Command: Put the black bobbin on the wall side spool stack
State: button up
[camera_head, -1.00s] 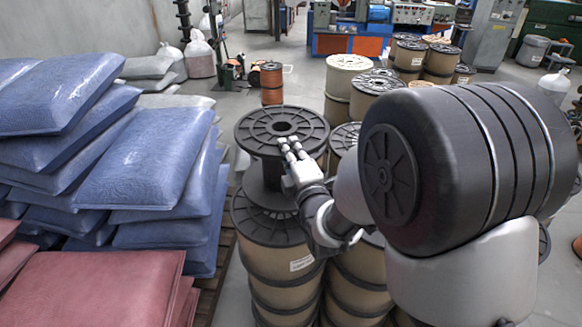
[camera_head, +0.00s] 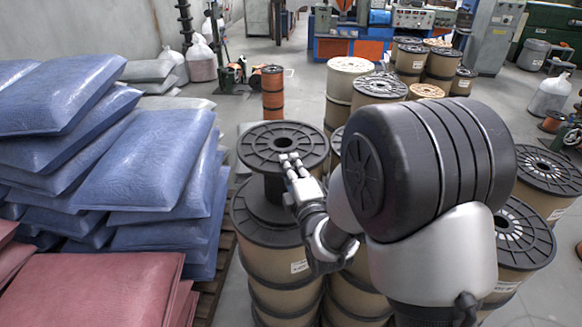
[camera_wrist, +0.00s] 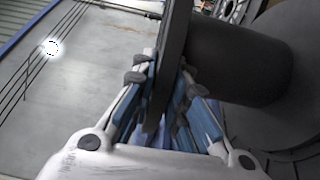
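The black bobbin (camera_head: 262,146) is upright above the wall side spool stack (camera_head: 284,262), the left stack of tan spools with black flanges. It is roughly lined up over the stack; I cannot tell whether its lower flange rests on the top spool. My gripper (camera_head: 288,163) is at the right front edge of the bobbin's upper flange. In the wrist view the fingers of my gripper (camera_wrist: 163,85) lie on both sides of the thin black flange (camera_wrist: 176,45) and look shut on it. The dark hub (camera_wrist: 235,60) shows to the right.
Blue sacks (camera_head: 150,160) and red sacks (camera_head: 95,285) are piled close to the left of the stack. More tan spools (camera_head: 355,285) stand directly to the right, partly behind my arm. An orange spool column (camera_head: 272,92) stands behind.

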jog(key=o, duration=0.4)
jog(key=shift+c, duration=0.2)
jog(key=shift+r, duration=0.1)
